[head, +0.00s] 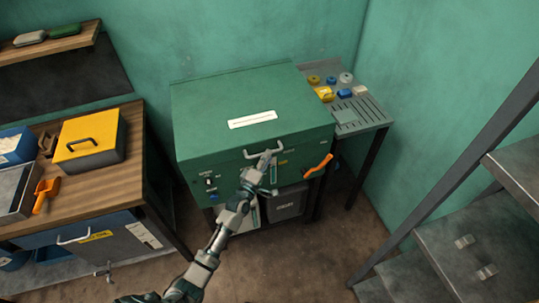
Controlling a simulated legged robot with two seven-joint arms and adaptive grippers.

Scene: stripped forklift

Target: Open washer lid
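The washer (190,160) is a green box standing against the back wall, with dark units beneath it. Its green lid (220,100) lies flat and closed, with a white label on top. A pale handle (250,156) sits at the lid's front edge. My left gripper (266,160) is at the washer's front, right at the handle, its arm reaching up from the bottom. Its fingers overlap the handle in the picture, and I cannot tell whether they are closed on it. My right gripper is not in view.
An orange lever (319,167) sticks out at the washer's front right. A grey side table (372,112) holds small colored parts. A wooden bench (136,165) with a yellow-lidded box (88,134) stands left. Metal steps (470,235) stand right. The floor in front is clear.

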